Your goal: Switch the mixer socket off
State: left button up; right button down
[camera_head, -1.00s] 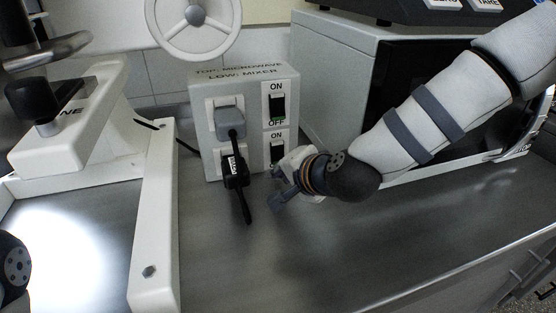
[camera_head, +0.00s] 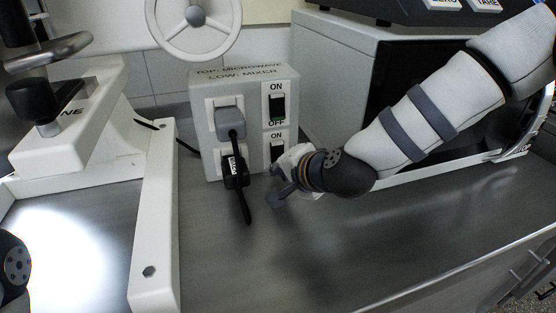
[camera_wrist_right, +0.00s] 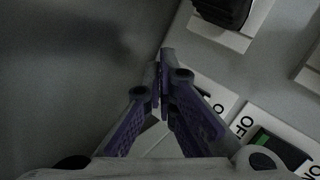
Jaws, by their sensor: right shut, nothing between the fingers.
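The socket box (camera_head: 204,165) stands on the metal counter, labelled "TOP: MICROWAVE LOW: MIXER". Its lower switch (camera_head: 277,150), the mixer one, is marked ON above; its lower part is hidden by my right gripper (camera_head: 274,182). The black plug (camera_head: 235,172) sits in the lower socket and also shows at the top of the right wrist view (camera_wrist_right: 224,10). My right gripper is shut and empty, close to the lower switch. In the right wrist view its purple fingers (camera_wrist_right: 164,62) cover most of that switch; contact cannot be told. My left gripper is not in view.
The upper switch (camera_head: 277,106) shows green, with a grey plug (camera_head: 230,124) beside it. A dark-fronted appliance (camera_head: 335,62) stands behind my right arm. A white machine base (camera_head: 153,225) is at left. The counter (camera_head: 260,265) in front is clear.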

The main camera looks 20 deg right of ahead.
jog(key=shift+w, duration=0.3)
dwell(0.5)
jog(key=shift+s, duration=0.1)
jog(key=shift+s+r, duration=0.2)
jog(key=shift+s, duration=0.2)
jog(key=shift+s+p, duration=0.2)
jog(key=shift+p, duration=0.15)
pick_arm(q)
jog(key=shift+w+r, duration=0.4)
pick_arm(e)
jog(key=shift+f, duration=0.1)
jog(key=shift+s+r+p, duration=0.25)
jog(key=shift+s+p, duration=0.15)
jog(key=shift+s, duration=0.55)
jog(key=shift+s+r+p, duration=0.25)
jog(key=shift+s+p, duration=0.1)
jog(key=shift+s, duration=0.55)
jog(key=shift+s+d, duration=0.1)
jog(key=shift+s, duration=0.5)
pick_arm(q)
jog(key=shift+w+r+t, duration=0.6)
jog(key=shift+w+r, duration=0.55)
pick_arm(e)
jog(key=shift+s+f, duration=0.1)
jog(key=shift+f, duration=0.1)
